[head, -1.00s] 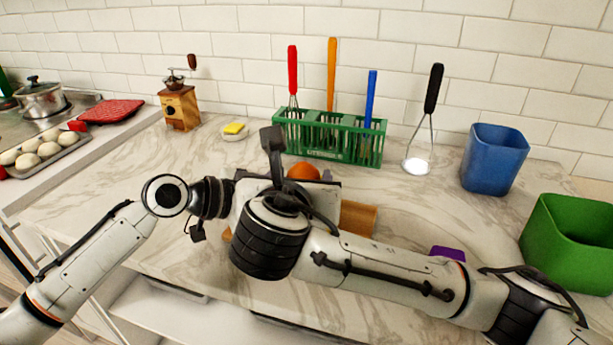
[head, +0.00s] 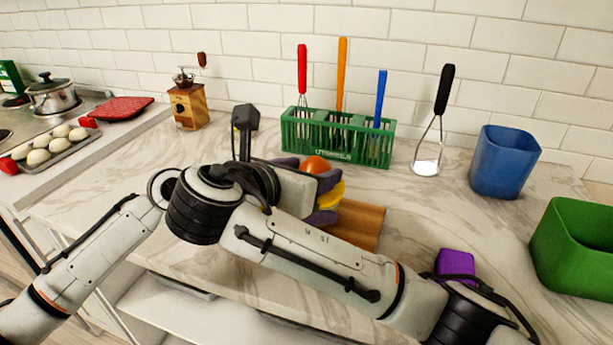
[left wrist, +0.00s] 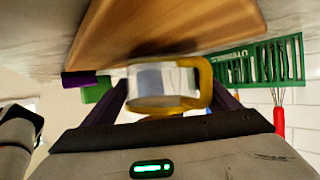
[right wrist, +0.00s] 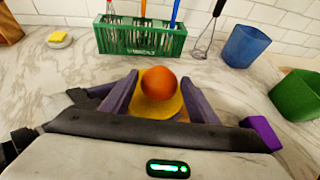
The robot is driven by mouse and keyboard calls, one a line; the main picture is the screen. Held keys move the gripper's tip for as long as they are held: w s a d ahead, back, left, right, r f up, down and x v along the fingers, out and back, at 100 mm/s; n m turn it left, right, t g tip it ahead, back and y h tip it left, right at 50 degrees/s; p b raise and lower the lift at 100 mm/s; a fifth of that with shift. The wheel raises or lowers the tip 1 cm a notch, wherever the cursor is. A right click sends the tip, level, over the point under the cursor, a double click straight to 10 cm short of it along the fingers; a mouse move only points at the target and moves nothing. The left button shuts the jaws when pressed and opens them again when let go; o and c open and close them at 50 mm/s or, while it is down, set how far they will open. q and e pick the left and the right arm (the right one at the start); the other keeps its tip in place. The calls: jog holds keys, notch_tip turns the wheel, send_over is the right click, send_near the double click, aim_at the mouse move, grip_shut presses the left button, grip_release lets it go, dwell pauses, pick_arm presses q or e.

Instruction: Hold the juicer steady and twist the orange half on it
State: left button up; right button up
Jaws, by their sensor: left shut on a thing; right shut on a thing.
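The juicer is a clear cup with a yellow rim and handle; it shows in the left wrist view (left wrist: 160,85). In the head view, part of its yellow top (head: 331,195) shows beside my grippers. My left gripper (left wrist: 165,95) is shut on the juicer, with a finger on each side of the cup. The orange half (right wrist: 159,83) sits over the yellow top in the right wrist view, with its rounded peel up. My right gripper (right wrist: 160,88) is shut on the orange half. The orange half also shows in the head view (head: 315,164). My arms hide much of the juicer.
A wooden board (head: 358,225) lies by the juicer. Behind stands a green utensil rack (head: 337,140), with a masher (head: 439,115) and blue bin (head: 503,162) to its right. A purple block (head: 455,261) and green bin (head: 578,245) are at the right.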

pick_arm(q)
jog(key=shift+s+d+f, duration=0.1)
jog(key=shift+s+d, duration=0.25)
jog(key=shift+d, duration=0.05)
pick_arm(e)
jog(key=shift+a+r, duration=0.15)
jog(key=shift+r, duration=1.5)
jog(key=shift+a+r, duration=0.15)
jog(key=shift+r, duration=1.45)
pick_arm(q)
jog(key=o, duration=1.1)
jog(key=shift+g, duration=0.3)
